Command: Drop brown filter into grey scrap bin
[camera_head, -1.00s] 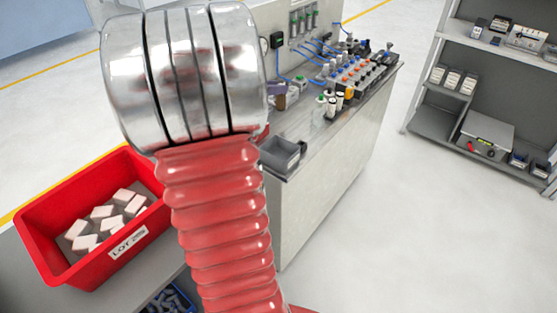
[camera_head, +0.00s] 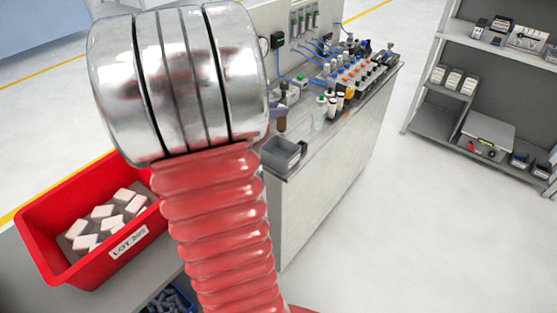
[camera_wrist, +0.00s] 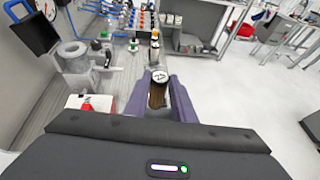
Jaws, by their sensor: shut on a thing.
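The brown filter (camera_wrist: 157,97) has a pale, marked round top and a dark brown body. My gripper (camera_wrist: 160,82) has purple fingers, shut on the filter from both sides in the wrist view. In the head view, the filter (camera_head: 281,124) hangs roughly upright below the purple part of my gripper (camera_head: 279,109), which is partly hidden behind my own arm. The grey scrap bin (camera_head: 281,156) is an open box at the near left corner of the bench. The filter appears above and behind the bin in the picture, apart from it.
A red crate (camera_head: 95,240) of pale blocks stands at the left. Open floor lies right of the bench.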

